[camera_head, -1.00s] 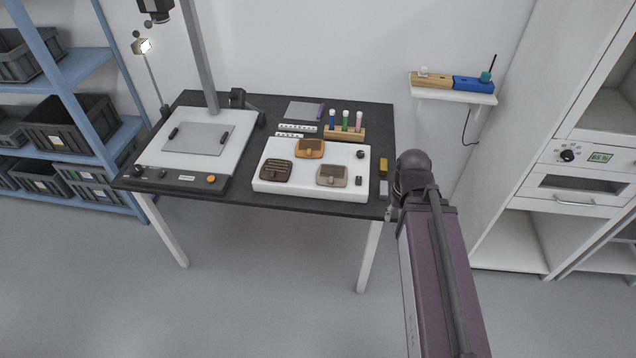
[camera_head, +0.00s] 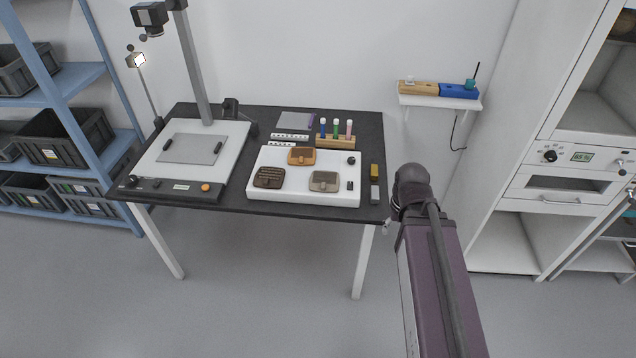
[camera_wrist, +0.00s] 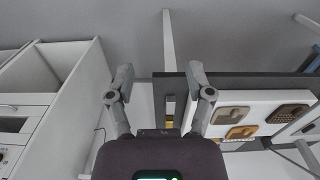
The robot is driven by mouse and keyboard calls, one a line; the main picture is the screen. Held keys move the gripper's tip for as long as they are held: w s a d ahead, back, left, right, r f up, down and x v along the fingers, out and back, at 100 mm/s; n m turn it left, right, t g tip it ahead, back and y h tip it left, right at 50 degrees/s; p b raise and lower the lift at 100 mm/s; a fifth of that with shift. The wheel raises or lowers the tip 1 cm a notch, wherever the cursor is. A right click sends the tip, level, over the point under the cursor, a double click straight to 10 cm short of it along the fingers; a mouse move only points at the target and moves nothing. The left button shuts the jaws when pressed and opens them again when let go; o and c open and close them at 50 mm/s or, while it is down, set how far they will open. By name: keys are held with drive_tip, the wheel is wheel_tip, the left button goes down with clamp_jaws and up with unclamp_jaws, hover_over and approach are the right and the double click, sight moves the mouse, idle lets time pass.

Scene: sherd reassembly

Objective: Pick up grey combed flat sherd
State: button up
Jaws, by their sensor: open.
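The grey sherd (camera_head: 324,181) lies on the right part of a white padded tray (camera_head: 300,200) on the dark table. It has a small darker patch near its top; combing is too small to make out. It also shows in the wrist view (camera_wrist: 230,115), right of my gripper. My gripper (camera_wrist: 158,78) is open and empty, its two fingers spread near the table's edge, apart from the sherd. In the head view my arm hides most of the gripper, right of the table.
An orange sherd (camera_head: 302,156) and a dark brown grooved sherd (camera_head: 268,177) share the tray. A tube rack (camera_head: 335,142) stands behind it. Yellow and grey blocks (camera_head: 374,182) lie at the table's right edge. A copy stand (camera_head: 195,165) fills the left. A white cabinet stands right.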

drive_tip(key=w+a+f+m+y+b, duration=0.2)
drive_tip(key=w+m+y+b, duration=0.2)
drive_tip(key=w+m+b, duration=0.2)
drive_tip(key=w+a+f+m+y+b, duration=0.2)
drive_tip(key=w+m+y+b, duration=0.3)
drive_tip(key=w, duration=0.6)
drive_tip(key=w+a+f+m+y+b, duration=0.3)
drive_tip(key=w+m+y+b, duration=0.1)
drive_tip(key=w+m+b, duration=0.3)
drive_tip(key=shift+w+f+m+t+y+b, duration=0.2)
drive_tip(key=shift+w+m+t+y+b, duration=0.15)
drive_tip(key=shift+w, duration=0.65)
drive_tip(key=b, duration=0.3)
approach(326, 187)
drive_tip(key=a, duration=0.3)
drive_tip(key=shift+s+a+f, duration=0.15)
drive_tip(key=shift+s+f, duration=0.1)
drive_tip(key=shift+f, duration=0.05)
drive_tip(key=shift+a+f, duration=0.1)
drive_tip(key=shift+a, duration=0.5)
